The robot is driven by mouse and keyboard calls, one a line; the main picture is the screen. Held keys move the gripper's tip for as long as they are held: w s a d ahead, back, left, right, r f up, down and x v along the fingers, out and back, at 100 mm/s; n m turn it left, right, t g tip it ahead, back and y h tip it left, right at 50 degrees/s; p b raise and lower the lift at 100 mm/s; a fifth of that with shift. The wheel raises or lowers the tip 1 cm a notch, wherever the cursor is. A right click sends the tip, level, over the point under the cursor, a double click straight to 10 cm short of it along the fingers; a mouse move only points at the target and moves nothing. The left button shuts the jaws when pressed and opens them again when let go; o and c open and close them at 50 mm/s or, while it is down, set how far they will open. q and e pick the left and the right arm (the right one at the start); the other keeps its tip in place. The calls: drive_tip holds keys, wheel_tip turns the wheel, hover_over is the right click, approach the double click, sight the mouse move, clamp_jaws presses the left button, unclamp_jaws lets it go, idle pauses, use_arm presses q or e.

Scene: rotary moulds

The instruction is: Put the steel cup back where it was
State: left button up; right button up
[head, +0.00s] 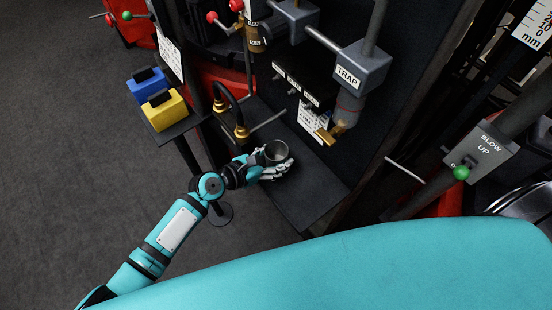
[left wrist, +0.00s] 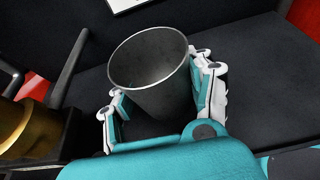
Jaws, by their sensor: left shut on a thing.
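The steel cup (head: 276,150) is a grey open-topped cup. My left gripper (head: 272,170) is shut on it, with fingers on both sides of its wall. In the left wrist view the cup (left wrist: 150,62) shows its rim and empty-looking inside, slightly tilted in the picture. My left gripper (left wrist: 158,105) holds it over the dark shelf (head: 310,190). I cannot tell whether the cup's base touches the shelf. The lower part of the cup is partly hidden by the fingers. My right gripper does not show in either view.
A brass-tipped spout hangs under the TRAP box (head: 361,68) above the shelf. A black curved pipe with brass fittings (head: 241,132) stands left of the cup. Blue (head: 147,82) and yellow (head: 164,109) blocks sit on a small stand. The shelf's front right is clear.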

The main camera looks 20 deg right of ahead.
use_arm(q)
drive_tip(key=o, duration=1.3)
drive_tip(key=shift+r, duration=0.15)
drive_tip(key=p+v, duration=0.1)
drive_tip(key=v, duration=1.1)
drive_tip(key=shift+s, duration=0.1)
